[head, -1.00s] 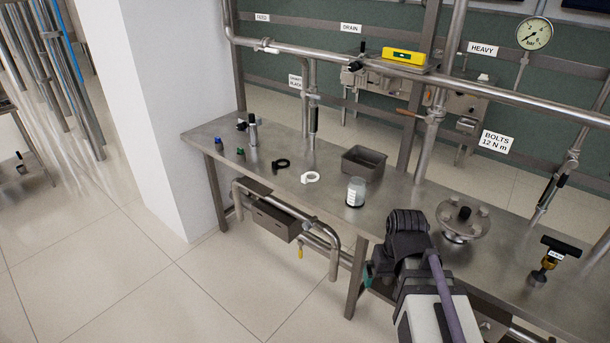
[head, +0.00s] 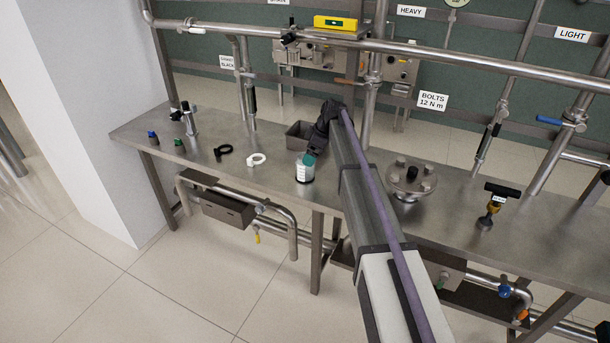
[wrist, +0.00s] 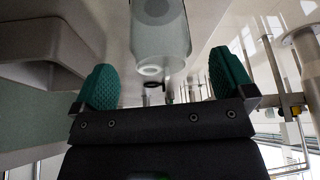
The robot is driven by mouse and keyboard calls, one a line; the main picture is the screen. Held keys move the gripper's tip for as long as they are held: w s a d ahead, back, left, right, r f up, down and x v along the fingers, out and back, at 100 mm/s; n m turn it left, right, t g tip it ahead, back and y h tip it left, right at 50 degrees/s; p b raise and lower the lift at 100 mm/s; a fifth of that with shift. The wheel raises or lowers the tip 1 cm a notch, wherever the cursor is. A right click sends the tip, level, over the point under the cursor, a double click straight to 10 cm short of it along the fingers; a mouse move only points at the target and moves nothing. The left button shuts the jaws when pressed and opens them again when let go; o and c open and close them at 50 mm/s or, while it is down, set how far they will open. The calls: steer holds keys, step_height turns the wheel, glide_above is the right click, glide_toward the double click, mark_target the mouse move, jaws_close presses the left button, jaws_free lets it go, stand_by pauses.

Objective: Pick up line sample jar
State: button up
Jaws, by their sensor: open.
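A grey open bin (head: 296,137) stands just behind the jar. A white ring (head: 257,159) and a black ring (head: 223,150) lie to its left. A flanged fitting (head: 410,180) stands to the right of my arm. A horizontal pipe (head: 430,52) crosses above the bench.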

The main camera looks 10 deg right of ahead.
mark_target(305, 168)
steer(key=b+x, duration=0.5)
steer(key=shift+w+a+f, duration=0.1)
steer(key=shift+w+f, duration=0.05)
steer(key=shift+r, duration=0.3)
steer(key=shift+c, duration=0.3)
steer(key=c, duration=0.9)
